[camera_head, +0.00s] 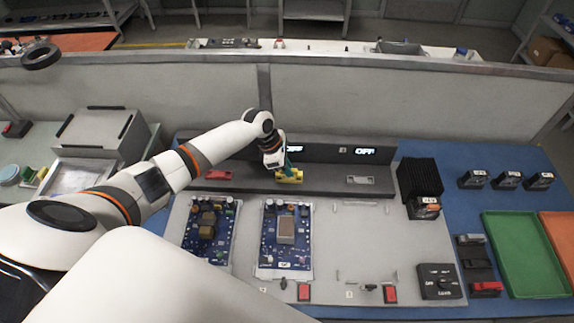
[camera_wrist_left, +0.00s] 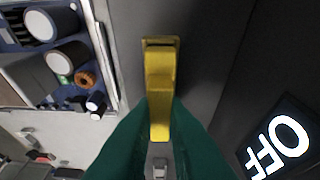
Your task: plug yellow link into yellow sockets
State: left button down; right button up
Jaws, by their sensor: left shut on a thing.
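The yellow link (camera_head: 289,177) is at the dark ledge, below the OFF display. My left gripper (camera_head: 287,165) reaches down to it from above. In the left wrist view the green fingertips (camera_wrist_left: 159,125) are shut on the yellow link (camera_wrist_left: 160,75), which runs lengthwise between them. Its far end lies over the dark ledge surface. I cannot tell whether it touches the ledge or is in any socket. The yellow sockets cannot be told apart from the link in these views. My right gripper is not in view.
A red piece (camera_head: 218,175) and a grey piece (camera_head: 360,180) lie on the dark ledge (camera_head: 325,180) to either side. Two blue circuit boards (camera_head: 270,262) are on the grey panel in front. A black finned block (camera_head: 420,178) stands right, with a green tray (camera_head: 525,250) beyond.

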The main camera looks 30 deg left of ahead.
pick_arm(q)
jog(key=shift+f, duration=0.5)
dwell(0.7)
jog(key=c, duration=0.7)
grip_release()
jog(key=shift+r, duration=0.1)
jog(key=shift+r+p, duration=3.5)
jog(key=shift+p, duration=0.9)
